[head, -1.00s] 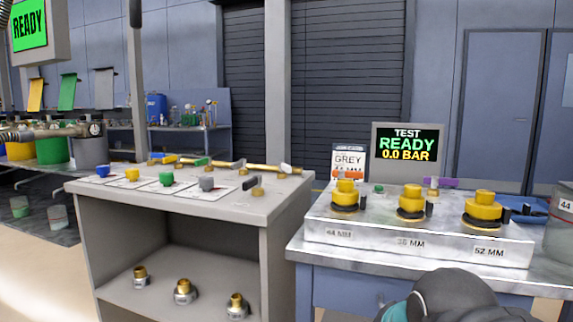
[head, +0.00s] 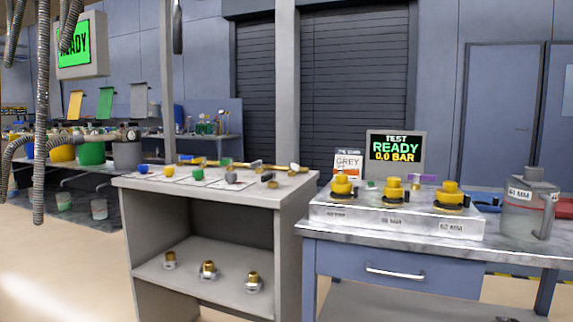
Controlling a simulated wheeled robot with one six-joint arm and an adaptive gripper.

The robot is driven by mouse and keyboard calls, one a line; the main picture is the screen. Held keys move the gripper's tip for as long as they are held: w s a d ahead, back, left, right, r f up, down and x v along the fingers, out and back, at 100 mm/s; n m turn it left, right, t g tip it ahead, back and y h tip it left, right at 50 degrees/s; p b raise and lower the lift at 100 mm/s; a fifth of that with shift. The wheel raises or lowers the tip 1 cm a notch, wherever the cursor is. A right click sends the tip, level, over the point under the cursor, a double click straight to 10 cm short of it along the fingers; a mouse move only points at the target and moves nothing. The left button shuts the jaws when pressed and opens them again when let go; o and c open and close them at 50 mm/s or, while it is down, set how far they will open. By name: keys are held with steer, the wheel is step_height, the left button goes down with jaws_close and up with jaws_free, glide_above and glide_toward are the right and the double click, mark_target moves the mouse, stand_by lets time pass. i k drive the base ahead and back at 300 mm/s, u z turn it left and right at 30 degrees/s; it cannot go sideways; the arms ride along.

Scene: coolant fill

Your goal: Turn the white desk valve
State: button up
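A brass pipe run (head: 258,165) lies along the back of the grey desk (head: 135,182). Small coloured parts show along it, one yellow (head: 192,160) and one green (head: 225,161). A small whitish part (head: 294,168) sits at its right end. It may be the white desk valve, but it is too small to tell, and its handle position cannot be read. My gripper is not in view.
Cards with blue, yellow, green and grey knobs (head: 231,178) line the desk front. Several brass fittings (head: 208,270) stand on its shelf. Right is a bench with a yellow-capped block (head: 325,212), jug (head: 528,210) and test screen (head: 395,152). Hoses (head: 40,120) hang left.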

mark_target(292, 166)
steer(key=u, duration=0.6)
steer(key=i, duration=1.15)
steer(key=z, duration=0.45)
